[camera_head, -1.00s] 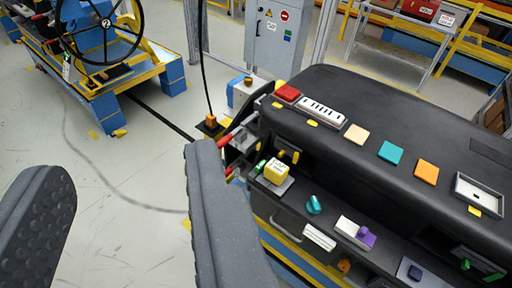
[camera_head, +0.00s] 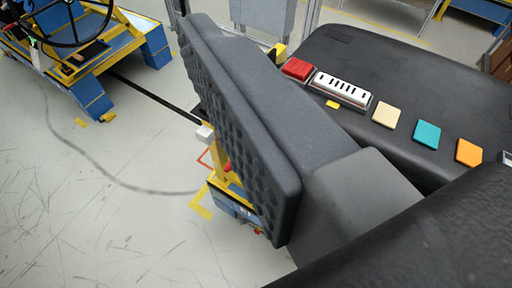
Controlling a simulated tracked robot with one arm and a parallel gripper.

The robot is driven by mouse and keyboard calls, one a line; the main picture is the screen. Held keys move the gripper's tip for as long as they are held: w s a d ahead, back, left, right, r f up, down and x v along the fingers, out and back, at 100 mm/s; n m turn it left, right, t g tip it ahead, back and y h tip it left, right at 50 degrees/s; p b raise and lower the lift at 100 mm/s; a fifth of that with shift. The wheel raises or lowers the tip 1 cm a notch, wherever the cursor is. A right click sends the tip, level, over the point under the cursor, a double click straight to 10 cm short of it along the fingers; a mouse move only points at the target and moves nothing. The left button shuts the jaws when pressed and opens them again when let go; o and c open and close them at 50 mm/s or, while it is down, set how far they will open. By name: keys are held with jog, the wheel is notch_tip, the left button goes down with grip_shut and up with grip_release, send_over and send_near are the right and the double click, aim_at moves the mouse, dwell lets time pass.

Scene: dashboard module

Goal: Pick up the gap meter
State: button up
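I cannot pick out the gap meter for certain in this view. One large dark grey finger of my gripper (camera_head: 240,135) fills the middle of the picture, and its studded pad faces left and is bare. The other finger is out of view. Nothing shows against the pad. The finger hides the left end of the black dashboard module (camera_head: 400,62). Small parts with a white block (camera_head: 205,134) and a red knob show just left of and behind the finger, partly covered.
On the dashboard top are a red block (camera_head: 297,68), a slotted white plate (camera_head: 340,88), and cream (camera_head: 386,114), teal (camera_head: 427,133) and orange (camera_head: 468,152) squares. A blue and yellow stand (camera_head: 95,65) with a steering wheel is upper left. Grey floor lies clear at lower left.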

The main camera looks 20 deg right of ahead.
jog(key=w+d+f+m+t+h+b, duration=0.15)
jog(key=w+f+m+h, duration=0.35)
jog(key=w+f, duration=0.95)
jog(key=s+d+f+m+g+h+b, duration=0.1)
jog(key=s+d+f+m+g+h, duration=0.2)
jog(key=f, duration=0.6)
jog(key=d+f+m+g+h+b, duration=0.1)
jog(key=d+f+g+h, duration=0.2)
jog(key=f, duration=0.5)
jog(key=s+d+f+m+g+h+b, duration=0.1)
jog(key=s+d+f+m+g, duration=0.15)
jog(key=d+f, duration=0.45)
jog(key=shift+n+g, duration=0.3)
jog(key=shift+n, duration=0.05)
jog(key=w+d+f, duration=0.1)
jog(key=w, duration=0.1)
jog(key=w+d+f+b, duration=0.1)
jog(key=w+d+f, duration=0.2)
jog(key=w+f, duration=0.1)
jog(key=shift+d, duration=0.4)
jog(key=shift+b+x, duration=0.7)
jog(key=shift+x, duration=1.55)
jog(key=shift+w+a, duration=0.15)
jog(key=shift+w, duration=0.05)
jog(key=c, duration=1.2)
